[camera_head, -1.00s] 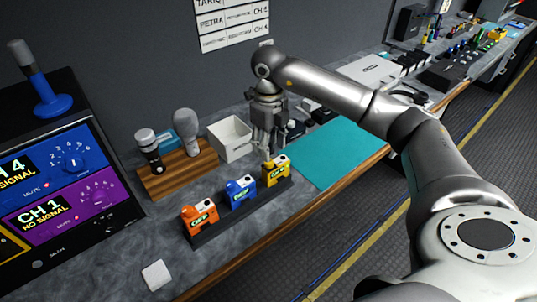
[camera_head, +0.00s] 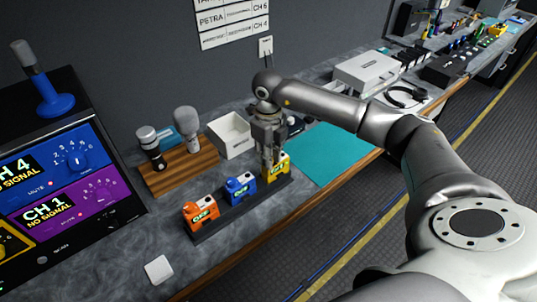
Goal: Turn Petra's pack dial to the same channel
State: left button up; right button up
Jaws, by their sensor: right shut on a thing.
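Three small packs, orange (camera_head: 200,214), blue (camera_head: 240,187) and yellow (camera_head: 279,166), stand upright in a row in a dark rack (camera_head: 216,229) on the counter. Each has a small lit display on its front; the digits are too small to read. My right gripper (camera_head: 268,164) points down over the yellow pack and is shut on the dial at its top. Its fingers hide the dial and the pack's left side. My left gripper is out of view.
A console (camera_head: 62,185) with blue and purple channel panels stands at the left. A wooden block with microphones (camera_head: 186,172) and a white bin (camera_head: 233,137) sit behind the packs. A teal mat (camera_head: 325,150) lies clear to the right.

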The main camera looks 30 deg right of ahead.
grip_shut()
jog(key=shift+f+n+b, duration=0.15)
jog(key=shift+n+b, duration=1.25)
jog(key=shift+b, duration=0.1)
jog(key=shift+n+b, duration=1)
jog(key=shift+n, duration=0.4)
jog(key=o, duration=0.9)
grip_release()
jog(key=shift+r, duration=0.2)
